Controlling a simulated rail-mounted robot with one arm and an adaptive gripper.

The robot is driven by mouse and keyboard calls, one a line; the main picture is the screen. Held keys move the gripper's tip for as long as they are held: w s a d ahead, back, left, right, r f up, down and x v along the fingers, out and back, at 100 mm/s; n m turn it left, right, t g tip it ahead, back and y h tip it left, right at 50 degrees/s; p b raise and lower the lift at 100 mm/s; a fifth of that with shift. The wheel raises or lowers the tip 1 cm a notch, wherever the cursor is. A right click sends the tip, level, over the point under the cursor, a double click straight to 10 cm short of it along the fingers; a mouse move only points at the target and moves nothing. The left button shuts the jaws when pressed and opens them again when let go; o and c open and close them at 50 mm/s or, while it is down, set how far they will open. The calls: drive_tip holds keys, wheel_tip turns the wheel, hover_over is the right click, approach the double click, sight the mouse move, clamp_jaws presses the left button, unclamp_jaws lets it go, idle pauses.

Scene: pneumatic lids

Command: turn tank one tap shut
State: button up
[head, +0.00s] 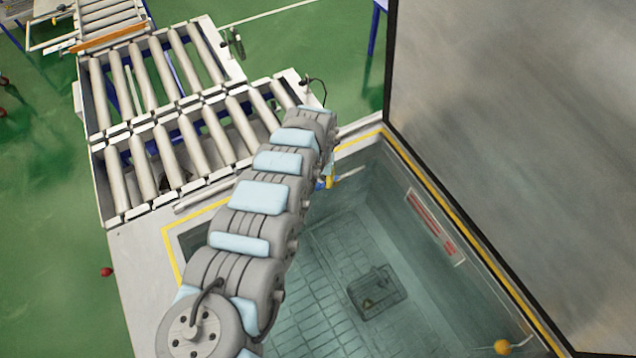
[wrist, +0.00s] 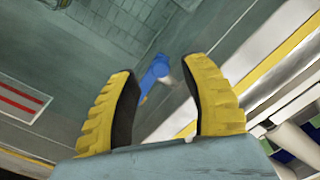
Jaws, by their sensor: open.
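The blue tap (wrist: 158,72) shows between my two fingers in the wrist view, by the tank's inner wall. In the head view only a small blue patch (head: 320,186), apparently the tap, shows beside my gripper (head: 331,182), which is mostly hidden by my arm. I cannot tell whether the tap is within finger depth.
A large grey lid (head: 510,110) stands raised at the right. A red-striped label (head: 433,225) is on the inner wall. Roller conveyors (head: 165,100) stand at the left. A yellow ball (head: 502,346) shows at lower right.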

sight(318, 185)
wheel_tip(318, 185, up, 9)
drive_tip(key=shift+r, duration=0.2)
idle(0.3)
